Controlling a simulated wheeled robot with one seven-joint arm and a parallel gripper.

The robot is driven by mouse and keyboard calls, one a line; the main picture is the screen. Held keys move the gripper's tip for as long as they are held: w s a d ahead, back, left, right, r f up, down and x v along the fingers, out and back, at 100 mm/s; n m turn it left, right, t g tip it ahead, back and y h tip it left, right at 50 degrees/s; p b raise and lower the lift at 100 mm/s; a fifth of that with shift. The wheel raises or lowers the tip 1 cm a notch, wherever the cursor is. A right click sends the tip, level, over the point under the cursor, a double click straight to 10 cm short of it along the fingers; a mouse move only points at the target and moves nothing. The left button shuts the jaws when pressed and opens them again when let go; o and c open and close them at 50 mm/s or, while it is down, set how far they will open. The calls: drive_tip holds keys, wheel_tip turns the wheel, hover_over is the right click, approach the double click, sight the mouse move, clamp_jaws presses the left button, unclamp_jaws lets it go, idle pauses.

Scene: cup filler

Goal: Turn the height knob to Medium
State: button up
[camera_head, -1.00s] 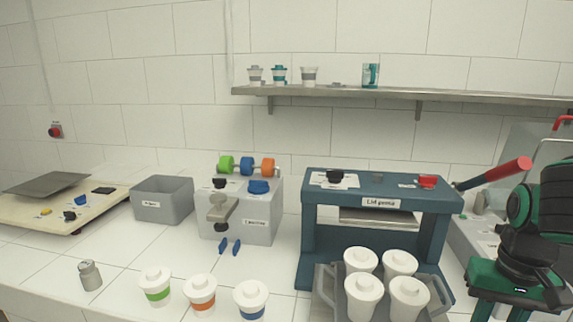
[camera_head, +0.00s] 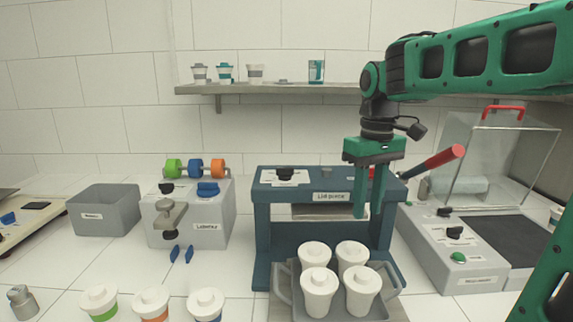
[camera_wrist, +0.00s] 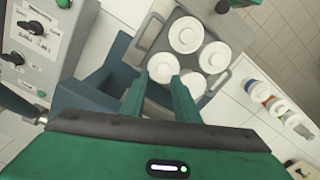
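The blue lid press (camera_head: 264,225) stands at the middle of the counter. On its top left, a black knob (camera_head: 285,174) sits on a white label plate whose lettering is too small to read. I cannot tell the knob's setting. My gripper (camera_head: 368,212) points down at the right front of the press, well to the right of this knob. Its two green fingers are apart and hold nothing. In the wrist view my gripper (camera_wrist: 170,82) is above the press's blue frame (camera_wrist: 92,92) and near the white lidded cups. The black knob is not clear in that view.
A grey tray (camera_head: 283,292) with several white lidded cups (camera_head: 314,254) stands at the press front. The press's red-handled lever (camera_head: 444,157) rises right of my gripper. A labeller (camera_head: 215,220) stands left, a grey machine with a clear cover (camera_head: 500,150) right. A shelf (camera_head: 260,88) runs behind.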

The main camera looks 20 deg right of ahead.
sight(285, 168)
drive_tip(key=w+a+r+n, duration=0.6)
drive_tip(key=w+r+n, duration=0.1)
drive_tip(key=w, duration=0.3)
drive_tip(key=w+a+r+n, duration=0.6)
drive_tip(key=w+r, duration=0.1)
drive_tip(key=w, duration=0.3)
drive_tip(key=shift+s+a+f, duration=0.1)
drive_tip(key=shift+f, duration=2.45)
drive_tip(key=shift+a+f, duration=0.1)
drive_tip(key=shift+f, duration=2.4)
